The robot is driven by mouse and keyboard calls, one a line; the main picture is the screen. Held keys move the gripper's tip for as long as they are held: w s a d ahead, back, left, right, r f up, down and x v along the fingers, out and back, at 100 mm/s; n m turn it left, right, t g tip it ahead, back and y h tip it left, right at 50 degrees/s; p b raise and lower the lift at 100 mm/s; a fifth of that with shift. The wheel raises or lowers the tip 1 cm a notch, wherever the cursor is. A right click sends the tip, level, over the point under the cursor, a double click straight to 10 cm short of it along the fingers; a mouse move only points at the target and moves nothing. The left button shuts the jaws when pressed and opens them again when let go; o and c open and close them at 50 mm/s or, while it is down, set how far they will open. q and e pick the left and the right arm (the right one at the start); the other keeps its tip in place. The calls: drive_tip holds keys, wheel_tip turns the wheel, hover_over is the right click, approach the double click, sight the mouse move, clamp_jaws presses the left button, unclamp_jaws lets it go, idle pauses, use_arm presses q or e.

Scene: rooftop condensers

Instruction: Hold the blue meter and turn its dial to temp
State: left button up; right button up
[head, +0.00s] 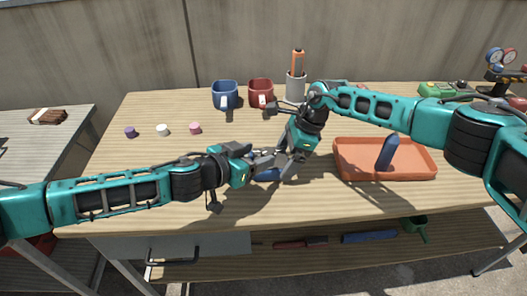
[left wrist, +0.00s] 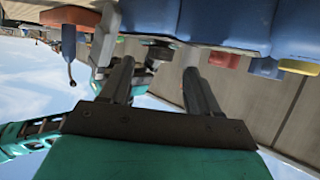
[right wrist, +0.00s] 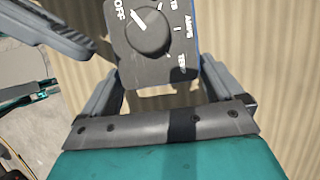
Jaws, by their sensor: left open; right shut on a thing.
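The blue meter (head: 267,174) is near the table's middle, mostly hidden by my grippers in the head view. My right gripper (head: 283,158) is shut on it, with fingers along both sides in the right wrist view (right wrist: 160,85). That view shows its dark face (right wrist: 165,70) and round dial (right wrist: 148,32); the white mark points up-left, toward OFF. The TEMP label is at the face's lower right. My left gripper (head: 262,160) is open beside the meter. In the left wrist view its fingers (left wrist: 158,75) are apart near a dark round part; contact cannot be told.
An orange tray (head: 350,172) with an upright dark-blue object (head: 387,152) stands to the right. Small pieces (head: 163,130) lie left. The front left tabletop is clear.

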sight(266, 152)
use_arm(q)
drive_tip(key=shift+x, duration=1.85)
drive_tip(key=shift+c, duration=0.3)
drive_tip(key=c, duration=1)
drive_tip(key=shift+w+m+g+h, duration=0.15)
drive_tip(key=shift+m+g+h, duration=1.35)
drive_tip(key=shift+m+g, duration=0.9)
drive_tip(key=o, duration=1.1)
drive_tip(key=shift+a, duration=0.1)
drive_tip(key=shift+c, duration=0.2)
